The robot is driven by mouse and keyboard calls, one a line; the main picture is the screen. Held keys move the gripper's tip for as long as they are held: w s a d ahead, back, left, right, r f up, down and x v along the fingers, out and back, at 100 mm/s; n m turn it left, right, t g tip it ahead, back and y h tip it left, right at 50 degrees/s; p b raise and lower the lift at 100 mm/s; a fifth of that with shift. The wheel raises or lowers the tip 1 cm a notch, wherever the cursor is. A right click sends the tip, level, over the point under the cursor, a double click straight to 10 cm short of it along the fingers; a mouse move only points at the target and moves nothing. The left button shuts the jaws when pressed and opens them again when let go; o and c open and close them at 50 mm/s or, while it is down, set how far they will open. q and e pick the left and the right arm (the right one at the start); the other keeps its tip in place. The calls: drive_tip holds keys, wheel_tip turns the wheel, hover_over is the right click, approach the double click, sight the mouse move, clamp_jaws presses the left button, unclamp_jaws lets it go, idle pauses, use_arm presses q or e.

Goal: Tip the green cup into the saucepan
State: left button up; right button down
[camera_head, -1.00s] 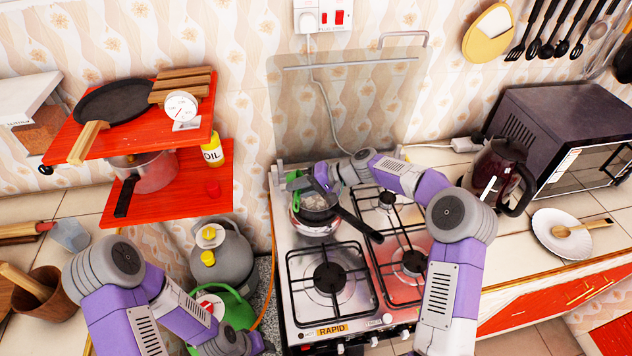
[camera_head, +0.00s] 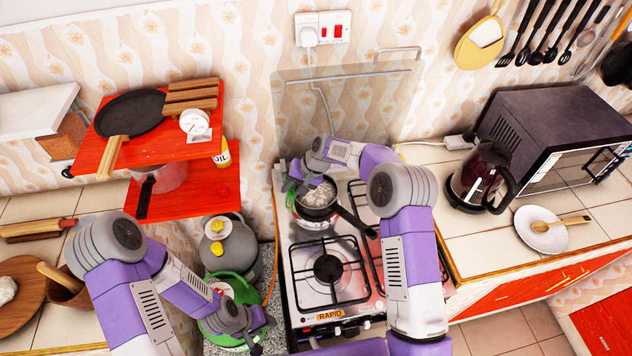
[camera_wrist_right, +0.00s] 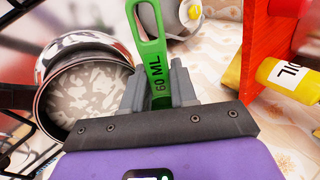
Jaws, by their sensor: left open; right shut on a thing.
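My right gripper (camera_wrist_right: 160,92) is shut on the green cup (camera_wrist_right: 149,45) by its handle, marked "60 ML". The handle's looped end sticks out past the fingers in the right wrist view; the cup's bowl is hidden. In the head view only a bit of green (camera_head: 291,193) shows beside the right gripper (camera_head: 303,182). The saucepan (camera_head: 318,212), with a black handle, stands at the stove's back left with white lumpy contents; it also shows left of the gripper in the right wrist view (camera_wrist_right: 45,105).
A red two-level shelf (camera_head: 185,201) with a frying pan (camera_head: 130,112) stands left of the stove (camera_head: 330,310). A grey gas cylinder (camera_head: 230,255) is below it. A dark kettle (camera_head: 480,178) and microwave (camera_head: 550,125) stand at right. The front burner is clear.

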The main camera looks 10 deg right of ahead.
drive_tip(key=w+a+f+g+h+p, duration=0.1)
drive_tip(key=a+f+h, duration=0.2)
drive_tip(key=a+h, duration=0.2)
drive_tip(key=shift+w+a+h, duration=0.15)
drive_tip(key=shift+w+h, duration=0.05)
drive_tip(key=shift+h, duration=0.2)
idle(1.0)
